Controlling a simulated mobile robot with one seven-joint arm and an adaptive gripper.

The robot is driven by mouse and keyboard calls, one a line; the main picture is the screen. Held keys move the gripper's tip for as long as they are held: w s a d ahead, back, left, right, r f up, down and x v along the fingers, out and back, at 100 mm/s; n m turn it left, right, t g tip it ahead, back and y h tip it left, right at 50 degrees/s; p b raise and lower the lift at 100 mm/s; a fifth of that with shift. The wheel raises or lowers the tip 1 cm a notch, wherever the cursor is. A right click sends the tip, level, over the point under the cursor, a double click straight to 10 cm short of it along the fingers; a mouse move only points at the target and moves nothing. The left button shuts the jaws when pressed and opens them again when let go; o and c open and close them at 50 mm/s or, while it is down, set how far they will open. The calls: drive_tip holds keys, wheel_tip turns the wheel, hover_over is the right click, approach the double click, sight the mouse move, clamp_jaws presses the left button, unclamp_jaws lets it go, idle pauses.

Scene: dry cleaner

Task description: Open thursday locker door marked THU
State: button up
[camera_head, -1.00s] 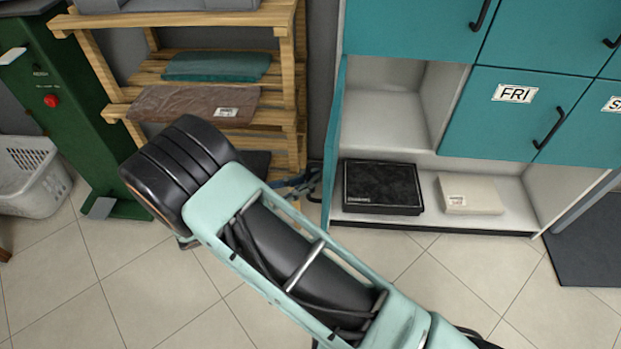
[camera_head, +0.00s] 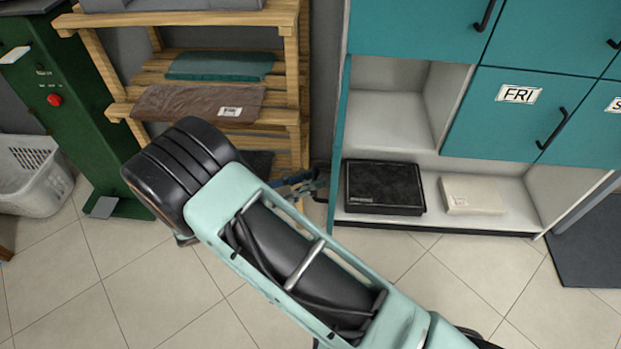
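A teal locker door (camera_head: 340,145) stands swung out at the left side of an uncovered white compartment (camera_head: 390,110), seen nearly edge-on. No THU label shows; by its place left of the FRI door it looks like the Thursday door. My gripper (camera_head: 314,183) is small and partly hidden behind my own arm, just left of the swung-out door. I cannot tell whether it touches the door or its handle, which is out of sight, nor whether its fingers are open or shut.
The shut FRI door (camera_head: 520,115) is right of the open compartment. A black box (camera_head: 384,187) and a cream package (camera_head: 472,195) lie on the bottom shelf. A wooden rack (camera_head: 205,113) with folded items stands close left of the door. The tiled floor in front is clear.

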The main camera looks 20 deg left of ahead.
drive_tip(key=shift+w, duration=0.1)
drive_tip(key=v, duration=1.2)
drive_tip(key=shift+r, duration=0.1)
